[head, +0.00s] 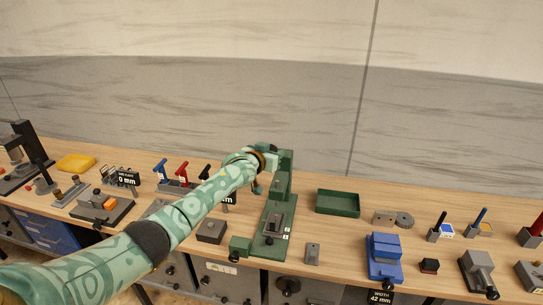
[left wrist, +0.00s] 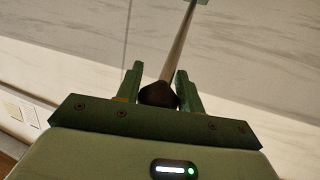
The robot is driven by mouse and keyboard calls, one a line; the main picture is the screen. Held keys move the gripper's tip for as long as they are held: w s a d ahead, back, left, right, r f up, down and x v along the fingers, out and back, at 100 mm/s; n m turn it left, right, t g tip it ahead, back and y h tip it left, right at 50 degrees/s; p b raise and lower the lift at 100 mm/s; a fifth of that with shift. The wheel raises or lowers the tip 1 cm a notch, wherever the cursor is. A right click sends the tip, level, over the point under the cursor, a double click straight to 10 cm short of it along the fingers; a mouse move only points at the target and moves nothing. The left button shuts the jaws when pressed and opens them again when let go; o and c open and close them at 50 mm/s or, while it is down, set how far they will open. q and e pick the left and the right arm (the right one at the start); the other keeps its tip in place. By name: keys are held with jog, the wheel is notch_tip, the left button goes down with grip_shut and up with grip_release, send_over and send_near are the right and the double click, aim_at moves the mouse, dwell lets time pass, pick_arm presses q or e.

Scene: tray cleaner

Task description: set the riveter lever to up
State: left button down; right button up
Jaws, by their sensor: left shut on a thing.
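The green riveter (head: 286,160) stands upright near the middle of the bench. A grey plate (head: 274,222) lies on its base. My left gripper (head: 268,157) is up beside the top of the riveter. In the left wrist view, its two fingers (left wrist: 160,88) are on either side of the dark knob (left wrist: 159,96) of the riveter lever. The lever's thin rod (left wrist: 178,48) runs away from the knob to a green part at the top edge. In the head view the lever is mostly hidden by my gripper, so its exact angle is unclear. My right gripper is out of view.
A green tray (head: 338,203) stands right of the riveter. A blue vise-like block (head: 383,256) is farther right. My left arm spans the left bench. The wall behind is bare.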

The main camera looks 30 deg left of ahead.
pick_arm(q)
jog(key=shift+r, duration=0.25)
jog(key=c, duration=1)
grip_release()
jog(key=shift+w+d, duration=0.1)
jog(key=shift+o, duration=0.5)
jog(key=shift+f, duration=0.15)
jog(key=shift+s, duration=0.3)
jog(key=v, duration=1.5)
jog(key=shift+s, duration=0.35)
